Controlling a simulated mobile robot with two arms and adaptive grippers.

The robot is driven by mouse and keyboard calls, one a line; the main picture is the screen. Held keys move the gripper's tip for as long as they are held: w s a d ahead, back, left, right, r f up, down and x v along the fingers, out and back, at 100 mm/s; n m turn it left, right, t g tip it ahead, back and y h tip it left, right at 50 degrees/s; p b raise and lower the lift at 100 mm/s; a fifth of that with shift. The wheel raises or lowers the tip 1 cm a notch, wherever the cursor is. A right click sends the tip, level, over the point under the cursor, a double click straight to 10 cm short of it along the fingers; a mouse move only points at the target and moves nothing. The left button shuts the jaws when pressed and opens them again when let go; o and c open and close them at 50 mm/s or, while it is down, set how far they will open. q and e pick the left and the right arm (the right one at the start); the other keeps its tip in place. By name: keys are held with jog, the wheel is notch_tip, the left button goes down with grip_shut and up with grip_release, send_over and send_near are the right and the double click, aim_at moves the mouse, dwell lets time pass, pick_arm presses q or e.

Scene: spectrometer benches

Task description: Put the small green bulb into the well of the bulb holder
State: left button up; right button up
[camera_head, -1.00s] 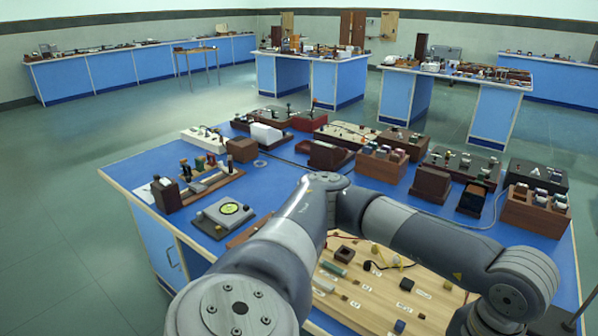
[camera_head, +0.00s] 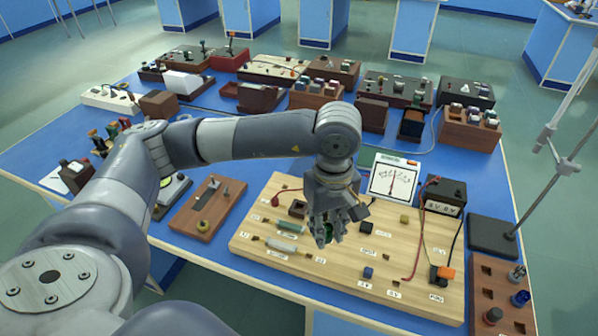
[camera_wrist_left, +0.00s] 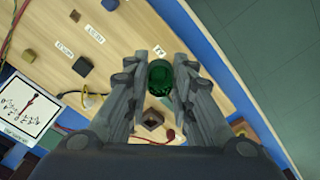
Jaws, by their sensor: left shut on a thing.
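The small green bulb (camera_wrist_left: 159,78) is between the fingers of my left gripper (camera_wrist_left: 160,85) in the left wrist view. In the head view, my left gripper (camera_head: 328,238) points down over the wooden board, shut on the green bulb (camera_head: 328,230), which the fingers partly hide. A small dark brown square block with a recess, apparently the bulb holder (camera_head: 297,208), sits on the board left of the gripper. It also shows in the left wrist view (camera_wrist_left: 152,119), below the bulb and partly between the fingers. The bulb is apart from it. My right gripper is not in view.
The wooden board (camera_head: 400,240) carries wires, labels and small parts. A meter (camera_head: 395,176) and a black power box (camera_head: 444,194) stand at its back right. A stand (camera_head: 494,235) and a brown rack (camera_head: 484,275) are further right. Bench kits line the back.

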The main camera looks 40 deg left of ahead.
pick_arm(q)
jog(key=w+a+n+p, duration=0.4)
jog(key=w+n, duration=0.1)
jog(key=n, duration=1.1)
jog(key=w+a+n+p, duration=0.3)
jog(key=w+a+n, duration=0.1)
jog(key=n, duration=1.2)
pick_arm(e)
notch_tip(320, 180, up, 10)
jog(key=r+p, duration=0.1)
jog(key=p, duration=0.2)
pick_arm(q)
jog(key=shift+w+a+f+n+b, duration=0.25)
jog(key=shift+a+f+n, duration=0.55)
jog(key=shift+n, duration=1.65)
jog(key=shift+w+a+f+n+b, duration=0.1)
jog(key=shift+a+f+n+b, duration=0.2)
jog(key=shift+a+f+n, duration=1.35)
jog(key=shift+w+a+r+n+b, duration=0.15)
jog(key=shift+a+r+n+b, duration=0.15)
jog(key=shift+n, duration=2.9)
jog(key=shift+f+b, duration=1)
jog(key=shift+f, duration=0.25)
jog(key=shift+f+b, duration=0.55)
jog(key=shift+f, duration=0.35)
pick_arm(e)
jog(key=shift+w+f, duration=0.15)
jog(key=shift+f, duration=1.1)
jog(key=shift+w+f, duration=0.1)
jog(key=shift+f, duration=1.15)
